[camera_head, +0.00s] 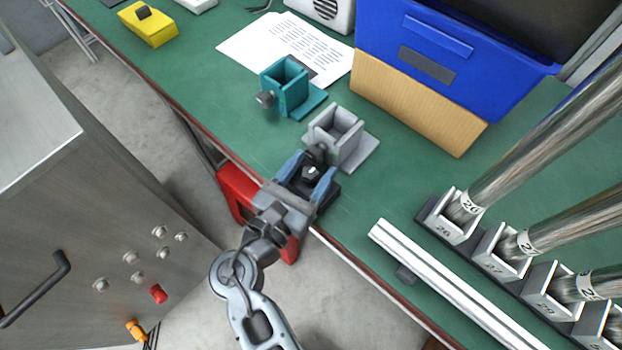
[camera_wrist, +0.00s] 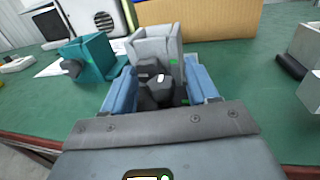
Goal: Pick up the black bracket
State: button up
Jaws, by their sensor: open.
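The black bracket (camera_head: 309,174) sits near the front edge of the green table. My gripper (camera_head: 306,172) is open, with one finger on each side of the bracket. I cannot tell whether either finger touches it. The lower part of the bracket is partly hidden by the gripper body.
A grey bracket (camera_head: 350,146) stands just behind the black one, and a teal bracket (camera_head: 293,97) stands further back. A blue bin (camera_head: 480,85) and a cardboard piece (camera_head: 415,110) are behind. A white rail (camera_head: 450,290) and numbered holders (camera_head: 452,229) stand to the right.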

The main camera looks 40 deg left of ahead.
grip_shut()
dwell(0.4)
jog(key=shift+r, duration=0.15)
